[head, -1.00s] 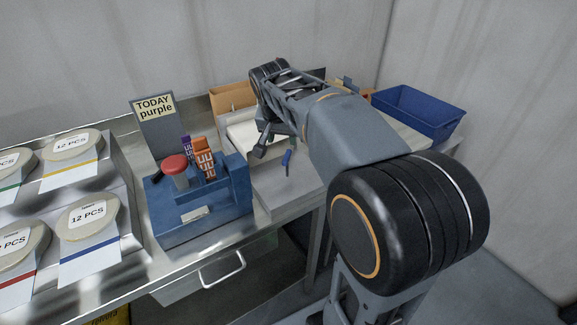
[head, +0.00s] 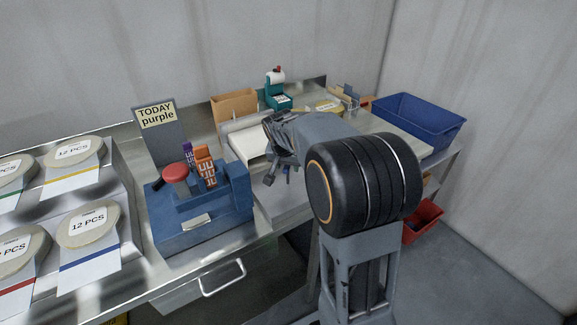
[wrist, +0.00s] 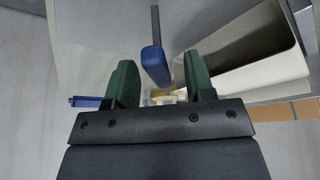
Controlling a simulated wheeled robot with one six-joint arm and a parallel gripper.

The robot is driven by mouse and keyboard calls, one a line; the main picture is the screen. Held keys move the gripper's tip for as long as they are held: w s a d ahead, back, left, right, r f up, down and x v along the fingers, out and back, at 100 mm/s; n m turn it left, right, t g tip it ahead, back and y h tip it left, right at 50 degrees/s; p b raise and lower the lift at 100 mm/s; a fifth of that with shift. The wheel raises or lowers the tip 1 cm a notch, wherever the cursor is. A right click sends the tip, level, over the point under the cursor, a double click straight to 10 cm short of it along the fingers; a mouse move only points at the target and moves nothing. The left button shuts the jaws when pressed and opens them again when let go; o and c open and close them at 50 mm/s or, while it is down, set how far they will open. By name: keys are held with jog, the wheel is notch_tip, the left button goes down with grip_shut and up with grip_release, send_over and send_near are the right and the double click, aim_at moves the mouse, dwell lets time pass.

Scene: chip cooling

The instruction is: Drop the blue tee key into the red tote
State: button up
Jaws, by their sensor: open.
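The blue tee key (wrist: 153,66) shows in the wrist view, its blue handle toward me and its dark shaft pointing up the picture. My gripper (wrist: 160,75) is open, with one green finger on either side of the handle's line and a gap on both sides. I cannot tell how far the key is below the fingertips. In the head view my gripper (head: 279,177) is low over the grey bench surface right of the blue station; the key is not clear there. The red tote (head: 429,216) stands low at the right, partly hidden by my arm.
A blue bin (head: 420,117) stands at the bench's right end, above the tote. A cream tray (head: 249,141), a cardboard box (head: 234,106) and a teal device (head: 277,95) are behind.

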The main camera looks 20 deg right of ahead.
jog(key=shift+w+d+f, duration=0.15)
jog(key=shift+w+f, duration=0.05)
jog(key=shift+f, duration=0.4)
grip_shut()
